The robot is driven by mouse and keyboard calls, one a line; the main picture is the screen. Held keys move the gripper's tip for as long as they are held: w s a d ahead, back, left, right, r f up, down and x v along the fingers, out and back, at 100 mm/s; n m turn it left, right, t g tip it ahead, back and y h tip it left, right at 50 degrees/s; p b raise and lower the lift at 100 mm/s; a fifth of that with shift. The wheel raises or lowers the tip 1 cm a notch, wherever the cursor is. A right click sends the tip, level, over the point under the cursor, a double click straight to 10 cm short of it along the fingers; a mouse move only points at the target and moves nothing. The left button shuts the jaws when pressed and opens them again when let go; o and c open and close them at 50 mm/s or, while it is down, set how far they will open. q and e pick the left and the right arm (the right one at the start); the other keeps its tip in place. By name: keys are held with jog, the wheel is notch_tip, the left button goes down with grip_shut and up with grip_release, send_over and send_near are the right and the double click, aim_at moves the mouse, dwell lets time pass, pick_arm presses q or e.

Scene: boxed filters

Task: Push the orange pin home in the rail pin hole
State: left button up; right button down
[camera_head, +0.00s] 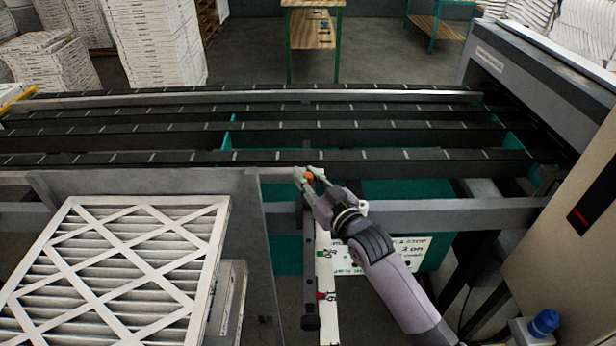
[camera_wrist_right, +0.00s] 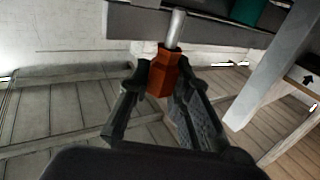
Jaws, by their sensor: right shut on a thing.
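My right gripper (camera_head: 308,176) is at the near rail of the conveyor, in the middle of the head view. It is shut on the orange pin (camera_head: 309,177), of which only a small bit shows there. In the right wrist view the pin's orange head (camera_wrist_right: 162,74) sits between the two fingers (camera_wrist_right: 155,95). Its grey metal shank (camera_wrist_right: 175,28) points up in the picture toward the dark rail (camera_wrist_right: 215,22). The rail pin hole is hidden, and I cannot tell how deep the shank is in it. My left gripper is not in view.
A white-framed pleated filter (camera_head: 120,262) lies at the left front. A rail with a marked white scale (camera_head: 326,280) runs below my right gripper. Conveyor belts (camera_head: 330,135) cross behind it. A grey machine housing (camera_head: 540,85) and a beige cabinet (camera_head: 580,230) stand at the right.

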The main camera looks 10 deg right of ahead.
jog(key=shift+p, duration=0.5)
dwell(0.8)
jog(key=shift+f+b, duration=1.1)
jog(key=shift+f, duration=0.75)
jog(key=c, duration=1.4)
grip_release()
jog(key=shift+r, duration=0.1)
jog(key=v, duration=1.2)
